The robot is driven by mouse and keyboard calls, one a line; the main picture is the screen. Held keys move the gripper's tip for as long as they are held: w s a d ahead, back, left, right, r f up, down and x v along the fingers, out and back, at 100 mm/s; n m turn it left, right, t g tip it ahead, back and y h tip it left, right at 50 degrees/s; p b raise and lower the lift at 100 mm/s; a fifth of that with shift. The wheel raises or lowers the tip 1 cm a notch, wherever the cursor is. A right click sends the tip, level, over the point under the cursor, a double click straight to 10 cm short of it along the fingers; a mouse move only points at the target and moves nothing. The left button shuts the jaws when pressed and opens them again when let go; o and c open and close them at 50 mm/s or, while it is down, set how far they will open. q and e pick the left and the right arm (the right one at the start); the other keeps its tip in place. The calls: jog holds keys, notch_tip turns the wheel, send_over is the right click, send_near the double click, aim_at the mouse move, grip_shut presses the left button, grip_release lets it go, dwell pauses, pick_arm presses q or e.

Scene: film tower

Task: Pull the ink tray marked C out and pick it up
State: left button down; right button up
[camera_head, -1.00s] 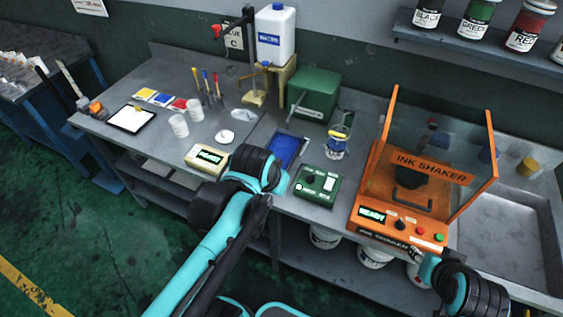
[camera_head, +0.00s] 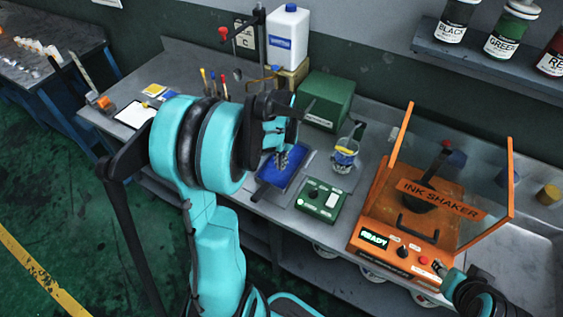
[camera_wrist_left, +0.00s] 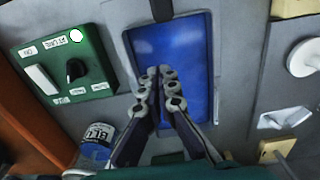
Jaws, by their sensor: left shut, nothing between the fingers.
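A blue tray (camera_head: 290,172) lies in the bench top between the green control box and the green machine; the wrist view shows its blue surface (camera_wrist_left: 186,62) inside a grey surround. I cannot read a letter C on it. My left gripper (camera_head: 281,160) is shut and empty, its fingers pointing down over the tray. In the wrist view the left fingertips (camera_wrist_left: 159,74) are close together above the tray's blue surface; I cannot tell whether they touch it. My right gripper (camera_head: 439,267) shows only in part at the lower right, by the shaker's front.
The orange ink shaker (camera_head: 405,215) fills the right. The green machine (camera_head: 326,100) and a white jug (camera_head: 288,38) stand behind. A C sign (camera_head: 247,40) is on the wall.

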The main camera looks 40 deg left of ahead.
aim_at(281, 178)
pick_arm(q)
notch_tip(281, 178, down, 6)
jog(key=shift+f+b, duration=0.1)
jog(key=shift+b, duration=0.85)
jog(key=s, duration=0.3)
jog(key=shift+s+d, duration=0.1)
jog(key=shift+d, duration=0.1)
jog(key=shift+s, duration=0.35)
jog(key=shift+s, duration=0.1)
jog(key=s, duration=0.5)
jog(key=s+d, duration=0.1)
jog(key=s, duration=0.1)
jog(key=shift+s, duration=0.35)
